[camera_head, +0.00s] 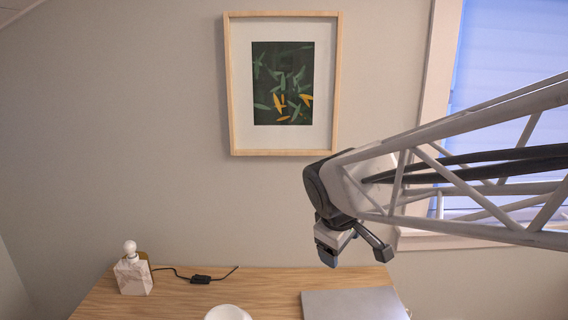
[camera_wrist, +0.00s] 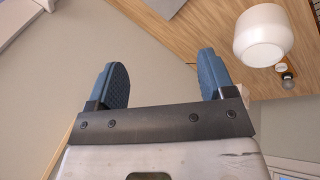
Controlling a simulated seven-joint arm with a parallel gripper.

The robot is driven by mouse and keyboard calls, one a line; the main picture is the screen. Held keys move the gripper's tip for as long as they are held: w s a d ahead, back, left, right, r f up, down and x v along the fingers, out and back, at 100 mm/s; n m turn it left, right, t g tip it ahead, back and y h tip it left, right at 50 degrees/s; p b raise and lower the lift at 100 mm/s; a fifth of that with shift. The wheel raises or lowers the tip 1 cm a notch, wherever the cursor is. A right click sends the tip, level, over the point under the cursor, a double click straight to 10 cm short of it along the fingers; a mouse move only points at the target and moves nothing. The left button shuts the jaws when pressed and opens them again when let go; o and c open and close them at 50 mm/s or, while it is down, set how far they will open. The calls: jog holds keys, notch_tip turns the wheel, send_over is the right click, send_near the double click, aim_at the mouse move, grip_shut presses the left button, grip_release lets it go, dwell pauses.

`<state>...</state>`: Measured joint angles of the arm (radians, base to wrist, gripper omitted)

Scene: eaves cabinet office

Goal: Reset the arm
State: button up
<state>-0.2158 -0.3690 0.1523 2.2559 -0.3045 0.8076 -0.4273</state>
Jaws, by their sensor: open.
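My gripper (camera_head: 357,256) hangs at the end of my arm, above the wooden desk and in front of the wall. Its two fingers are apart with nothing between them. In the wrist view the gripper (camera_wrist: 165,82) shows two blue finger pads spread wide, with bare wall surface behind the gap. It touches nothing that I can see.
On the desk (camera_head: 255,285) are a closed grey laptop-like slab (camera_head: 353,304), a white round vessel (camera_head: 228,313), and a marble-based bulb lamp (camera_head: 133,275) with a black cord. A framed picture (camera_head: 235,90) hangs behind. A window (camera_head: 505,60) is at right.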

jog(key=s+d+f+m, duration=0.1)
jog(key=s+d+m, duration=0.1)
jog(key=s, duration=0.4)
jog(key=s+d+f+m+g+y, duration=0.1)
jog(key=s+d+m, duration=0.1)
jog(key=s+m, duration=0.2)
jog(key=s+d+f+m, duration=0.1)
jog(key=s+d+m, duration=0.2)
jog(key=s, duration=0.5)
jog(key=shift+s+f+m+y, duration=0.3)
jog(key=shift+s+f+y, duration=0.1)
